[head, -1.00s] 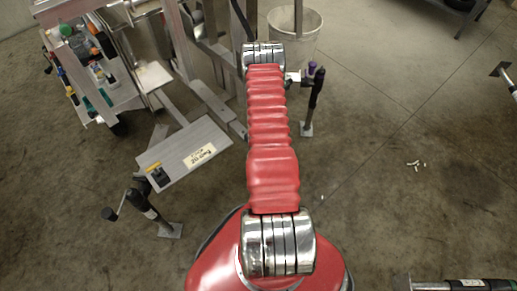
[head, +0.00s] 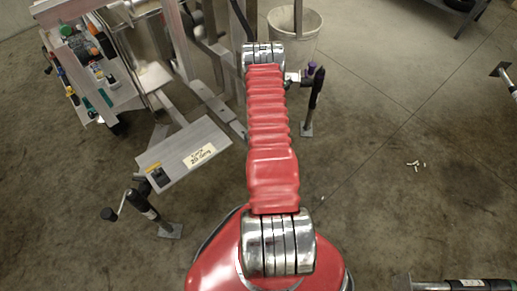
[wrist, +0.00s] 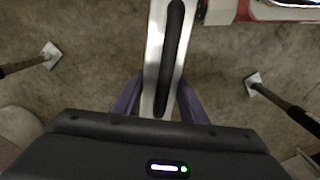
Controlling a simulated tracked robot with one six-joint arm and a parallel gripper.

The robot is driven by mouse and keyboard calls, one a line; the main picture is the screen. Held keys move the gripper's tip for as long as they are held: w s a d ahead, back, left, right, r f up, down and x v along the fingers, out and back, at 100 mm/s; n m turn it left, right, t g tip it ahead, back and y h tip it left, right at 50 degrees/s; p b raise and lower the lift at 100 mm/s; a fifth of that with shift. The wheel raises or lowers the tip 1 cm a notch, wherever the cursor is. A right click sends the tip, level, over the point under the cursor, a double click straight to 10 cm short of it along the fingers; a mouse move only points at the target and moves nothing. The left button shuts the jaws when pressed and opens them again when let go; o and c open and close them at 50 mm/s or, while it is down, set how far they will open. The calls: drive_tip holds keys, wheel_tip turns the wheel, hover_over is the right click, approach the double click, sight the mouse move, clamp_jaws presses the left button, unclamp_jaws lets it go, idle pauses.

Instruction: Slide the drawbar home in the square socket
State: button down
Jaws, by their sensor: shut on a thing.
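In the wrist view, a long silver bar with a black strip along its face (wrist: 167,60) runs from the top edge down between my purple fingers; it appears to be the drawbar. My gripper (wrist: 158,105) is shut on this bar, with a finger on each side. The bar's lower end is hidden behind the dark gripper body. In the head view, my red arm hides the gripper and most of the bar. I cannot make out the square socket in either view.
An aluminium trailer frame with a labelled plate (head: 182,155) stands left of my arm. Jacks stand on the floor at left (head: 150,208) and right (head: 312,102). A grey bucket (head: 297,38) is behind the arm. The right floor is mostly clear, with small white bits (head: 416,165).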

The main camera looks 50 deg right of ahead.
drive_tip(key=w+d, duration=0.2)
drive_tip(key=w, duration=0.9)
drive_tip(key=shift+w+d, duration=0.15)
drive_tip(key=shift+d, duration=0.1)
idle(6.7)
